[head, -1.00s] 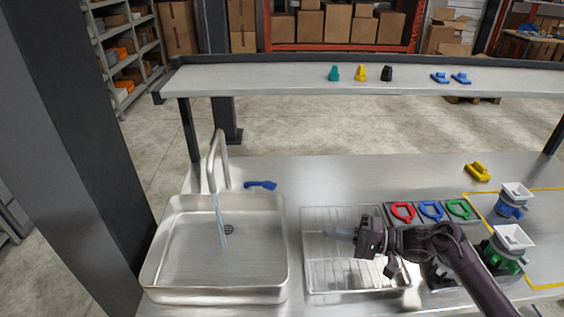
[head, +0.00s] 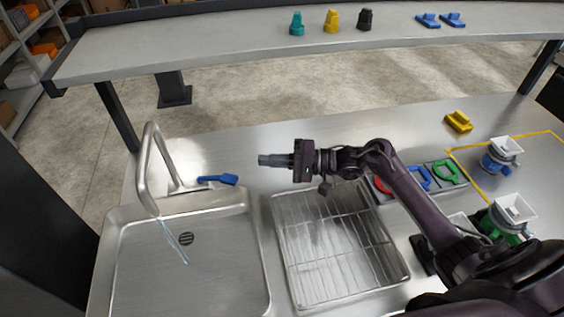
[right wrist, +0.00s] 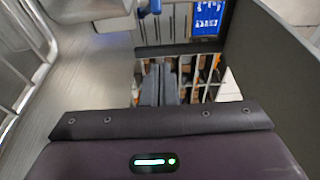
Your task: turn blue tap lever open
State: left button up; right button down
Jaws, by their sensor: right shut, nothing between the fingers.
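The blue tap lever (head: 217,180) sticks out to the right from the base of the metal tap (head: 146,168), behind the sink. A thin stream of water (head: 172,240) shows below the spout. My right gripper (head: 264,160) is shut and empty, to the right of the lever and apart from it, its fingers pointing left. In the right wrist view the shut fingers (right wrist: 158,85) show in the middle, and a blue piece (right wrist: 150,8), probably the lever, is cut off at the top edge. My left gripper is not in view.
The sink (head: 112,262) is at the left. A wire-racked tray (head: 283,262) lies beside it, below my right arm. A shelf (head: 220,58) with small coloured parts spans the back. Blue (head: 498,160) and green (head: 505,212) dispensers stand at the right.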

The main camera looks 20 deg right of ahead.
aim_at(216, 180)
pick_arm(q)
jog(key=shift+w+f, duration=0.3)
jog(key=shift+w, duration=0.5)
pick_arm(e)
jog(key=a, duration=0.6)
jog(key=shift+s+a, duration=0.25)
jog(key=shift+s, duration=0.05)
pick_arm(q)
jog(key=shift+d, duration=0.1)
pick_arm(e)
jog(key=shift+a, duration=0.1)
